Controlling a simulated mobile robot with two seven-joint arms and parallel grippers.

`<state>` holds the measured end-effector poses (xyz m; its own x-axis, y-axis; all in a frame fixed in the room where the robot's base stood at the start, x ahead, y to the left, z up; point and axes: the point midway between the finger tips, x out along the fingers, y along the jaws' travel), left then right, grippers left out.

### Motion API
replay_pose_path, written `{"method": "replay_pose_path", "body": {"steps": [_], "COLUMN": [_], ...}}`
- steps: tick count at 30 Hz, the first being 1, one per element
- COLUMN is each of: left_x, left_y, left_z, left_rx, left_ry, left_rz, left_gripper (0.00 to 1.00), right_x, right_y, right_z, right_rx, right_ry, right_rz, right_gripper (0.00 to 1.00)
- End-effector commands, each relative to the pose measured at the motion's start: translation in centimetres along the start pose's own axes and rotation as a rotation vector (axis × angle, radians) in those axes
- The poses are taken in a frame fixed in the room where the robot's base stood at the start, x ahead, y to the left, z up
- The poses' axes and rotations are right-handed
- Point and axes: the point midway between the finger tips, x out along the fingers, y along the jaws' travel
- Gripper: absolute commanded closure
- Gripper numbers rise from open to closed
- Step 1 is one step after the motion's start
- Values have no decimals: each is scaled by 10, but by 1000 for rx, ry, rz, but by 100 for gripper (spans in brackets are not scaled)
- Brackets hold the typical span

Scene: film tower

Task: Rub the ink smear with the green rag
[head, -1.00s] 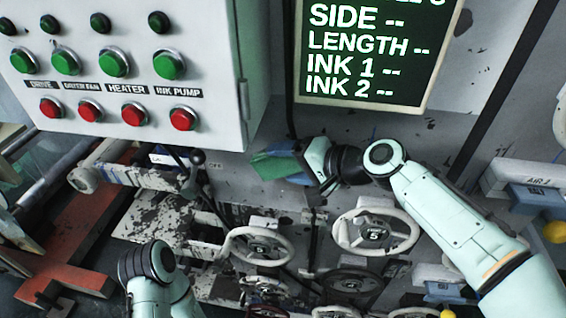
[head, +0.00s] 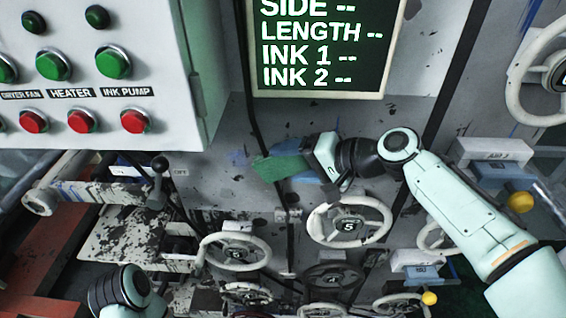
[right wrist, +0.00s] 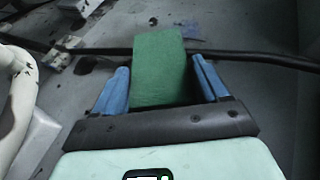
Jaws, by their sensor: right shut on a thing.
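The green rag (head: 284,167) is held in front of the grey machine panel, below the dark display. My right gripper (head: 308,172) is shut on it. In the right wrist view, the rag (right wrist: 160,68) stands up between the blue fingers of the gripper (right wrist: 162,88). A faint blue-violet ink smear (head: 238,157) shows on the panel just left of the rag. The smear also shows faintly beyond the rag in the right wrist view (right wrist: 190,30). I cannot tell whether the rag touches the panel. My left gripper is out of view; only part of that arm shows at lower left.
A dark cable (head: 254,110) runs down the panel beside the rag. White handwheels (head: 349,219) stand below the right gripper. The button box (head: 195,75) is at upper left, and a lever with a black knob (head: 160,165) is at left.

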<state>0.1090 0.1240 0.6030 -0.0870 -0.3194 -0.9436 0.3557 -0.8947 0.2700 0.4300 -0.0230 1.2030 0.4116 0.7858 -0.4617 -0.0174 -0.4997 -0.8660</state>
Motion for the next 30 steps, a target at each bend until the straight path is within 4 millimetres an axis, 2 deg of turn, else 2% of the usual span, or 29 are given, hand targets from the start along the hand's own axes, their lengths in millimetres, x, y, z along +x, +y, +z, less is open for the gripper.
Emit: {"method": "replay_pose_path", "body": {"steps": [6,16,26,30], "left_x": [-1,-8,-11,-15], "left_y": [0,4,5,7], "left_z": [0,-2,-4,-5], "left_rx": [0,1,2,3], "left_ry": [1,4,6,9], "left_rz": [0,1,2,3], "left_gripper": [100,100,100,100], "right_x": [1,24,35,45], "right_y": [-1,-16,-23,-30], "right_z": [-1,10,15,18], "right_rx": [-1,-1,-1,-1], "right_ry": [1,-2,-2,-3], "right_rz": [-1,-1,-1,-1], "right_gripper": [56,56,56,56]}}
